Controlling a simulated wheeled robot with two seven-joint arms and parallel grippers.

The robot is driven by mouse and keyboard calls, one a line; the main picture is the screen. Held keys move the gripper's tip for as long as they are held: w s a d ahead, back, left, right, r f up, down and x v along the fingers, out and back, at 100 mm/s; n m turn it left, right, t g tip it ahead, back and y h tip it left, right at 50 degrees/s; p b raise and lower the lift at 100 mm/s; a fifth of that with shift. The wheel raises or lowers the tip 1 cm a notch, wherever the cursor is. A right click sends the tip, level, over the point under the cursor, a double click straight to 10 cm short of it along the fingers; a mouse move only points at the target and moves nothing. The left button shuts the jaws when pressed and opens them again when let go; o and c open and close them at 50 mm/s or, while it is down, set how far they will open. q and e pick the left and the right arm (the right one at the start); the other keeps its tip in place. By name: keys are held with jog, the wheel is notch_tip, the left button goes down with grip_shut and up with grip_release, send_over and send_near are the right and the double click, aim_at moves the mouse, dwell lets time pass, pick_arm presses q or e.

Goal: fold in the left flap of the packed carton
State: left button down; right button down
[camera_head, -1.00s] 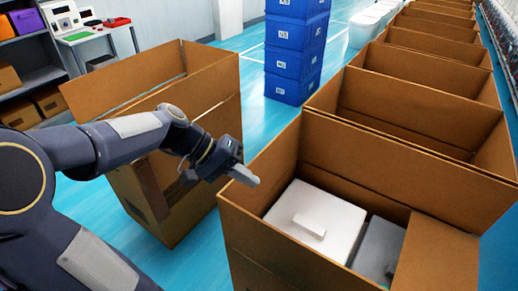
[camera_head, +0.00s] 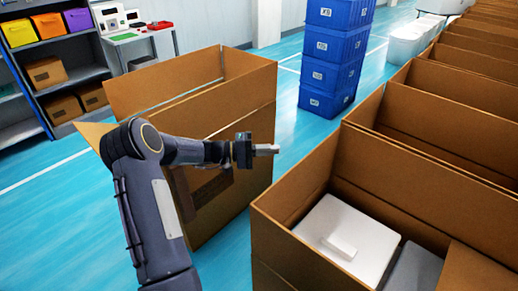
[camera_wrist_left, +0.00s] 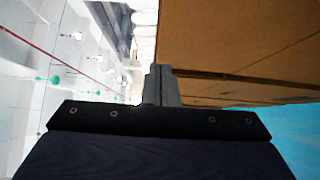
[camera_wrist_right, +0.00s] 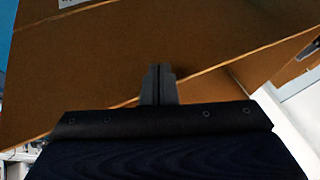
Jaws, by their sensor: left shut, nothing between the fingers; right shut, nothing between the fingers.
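The packed carton (camera_head: 290,252) stands open at the lower right of the head view. A white lidded piece (camera_head: 350,235) and a grey piece (camera_head: 415,270) lie inside it. A cardboard panel (camera_head: 482,272) lies over its right end. I cannot tell how the left flap stands. My left gripper (camera_head: 270,150) is shut and empty, above and beyond the carton's left corner. In the left wrist view its fingers (camera_wrist_left: 160,85) are together beside cardboard (camera_wrist_left: 235,45). My right gripper (camera_wrist_right: 158,85) is outside the head view; its wrist view shows it shut in front of cardboard (camera_wrist_right: 130,55).
Another open carton (camera_head: 240,110) stands at the left, behind my left arm. A row of open cartons (camera_head: 440,130) runs to the back right. Stacked blue crates (camera_head: 335,60) stand at the back. Blue floor (camera_head: 300,135) is clear between them.

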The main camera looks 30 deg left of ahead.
pick_arm(q)
jog(key=w+d+p, duration=0.1)
jog(key=d, duration=0.6)
jog(key=shift+w+p, duration=0.3)
jog(key=shift+p, duration=0.05)
jog(key=shift+d, duration=0.1)
